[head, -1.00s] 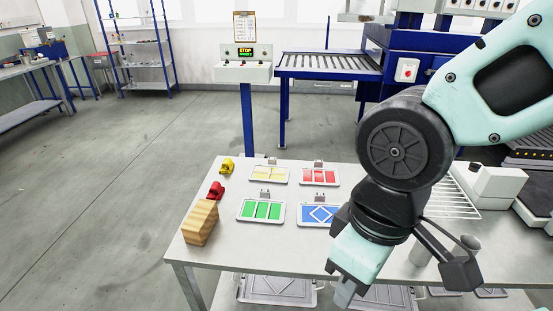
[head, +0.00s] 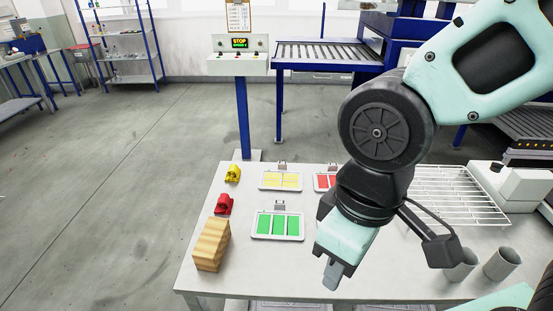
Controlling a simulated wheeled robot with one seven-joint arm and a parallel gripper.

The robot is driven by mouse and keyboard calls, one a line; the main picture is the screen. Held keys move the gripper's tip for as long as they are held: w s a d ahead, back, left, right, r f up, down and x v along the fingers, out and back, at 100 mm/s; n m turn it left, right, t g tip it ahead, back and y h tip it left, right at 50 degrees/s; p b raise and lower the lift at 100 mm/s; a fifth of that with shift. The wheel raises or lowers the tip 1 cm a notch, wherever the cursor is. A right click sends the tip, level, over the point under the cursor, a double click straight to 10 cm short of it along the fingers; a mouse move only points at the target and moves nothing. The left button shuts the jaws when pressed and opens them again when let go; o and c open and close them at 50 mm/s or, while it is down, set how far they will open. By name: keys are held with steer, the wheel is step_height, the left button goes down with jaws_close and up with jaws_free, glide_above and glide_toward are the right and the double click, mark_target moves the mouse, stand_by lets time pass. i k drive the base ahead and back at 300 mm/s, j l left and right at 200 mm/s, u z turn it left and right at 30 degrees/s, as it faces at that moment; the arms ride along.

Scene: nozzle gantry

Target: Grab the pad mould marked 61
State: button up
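Flat moulds with a light frame and a small metal tab at the back lie on the table. One has yellow fields (head: 281,181), one green fields (head: 278,225), one red fields (head: 322,181). My arm covers part of the red one. A mould with a blue field is hidden behind my arm now. I cannot read a number 61 on any of them. My gripper (head: 333,272) hangs over the table, right of the green mould and pointing down. I see no object in it, but its fingertips overlap and their gap cannot be made out.
A striped wooden block (head: 212,244), a red item (head: 223,204) and a yellow item (head: 232,174) stand along the table's left side. Two grey cups (head: 501,263) and a wire rack (head: 455,193) are at the right. A control post (head: 241,65) stands behind the table (head: 320,275).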

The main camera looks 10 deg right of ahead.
mark_target(281, 180)
steer(key=i+u, duration=0.25)
steer(key=i, duration=0.65)
steer(key=j, duration=0.1)
